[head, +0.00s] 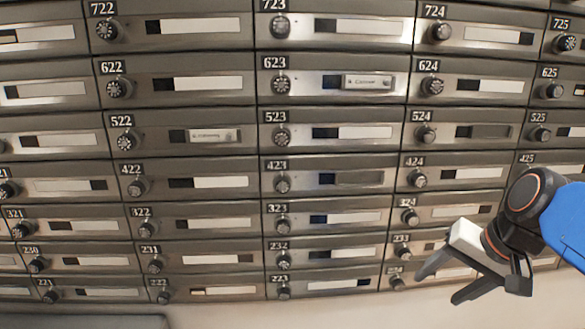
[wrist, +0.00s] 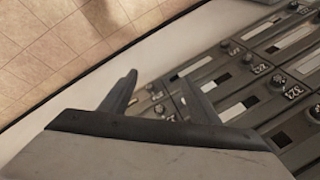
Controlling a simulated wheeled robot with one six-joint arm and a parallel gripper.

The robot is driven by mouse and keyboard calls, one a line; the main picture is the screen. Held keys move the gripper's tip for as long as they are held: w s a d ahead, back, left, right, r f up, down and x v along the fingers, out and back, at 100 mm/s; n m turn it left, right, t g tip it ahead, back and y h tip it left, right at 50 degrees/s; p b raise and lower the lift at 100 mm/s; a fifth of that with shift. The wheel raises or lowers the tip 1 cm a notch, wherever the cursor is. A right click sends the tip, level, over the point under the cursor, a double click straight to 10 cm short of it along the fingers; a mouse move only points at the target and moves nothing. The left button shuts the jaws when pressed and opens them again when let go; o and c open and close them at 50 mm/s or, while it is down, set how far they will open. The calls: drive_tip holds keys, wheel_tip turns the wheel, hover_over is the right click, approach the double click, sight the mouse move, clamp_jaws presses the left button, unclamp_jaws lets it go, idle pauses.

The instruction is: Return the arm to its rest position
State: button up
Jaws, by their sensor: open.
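My gripper (head: 441,284) is at the lower right of the head view, in front of the lowest mailbox rows near box 324. Its two dark fingers are spread apart with nothing between them. In the wrist view my gripper (wrist: 160,100) also shows two separated fingers. The arm comes in from the right edge of the head view. The gripper hides parts of the boxes at the lower right; I cannot tell whether it touches them.
A wall of metal mailboxes (head: 240,155) with dials, slots and number plates fills the head view. A dark flat-topped object (head: 85,321) stands at the bottom left. The wrist view shows a tiled floor (wrist: 70,45) and a pale strip along the boxes.

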drive_tip(key=s+f+n+h, duration=0.2)
drive_tip(key=s+f+n, duration=0.4)
drive_tip(key=s+f, duration=0.1)
drive_tip(key=shift+a+f, duration=0.15)
drive_tip(key=shift+a, duration=0.2)
idle(1.7)
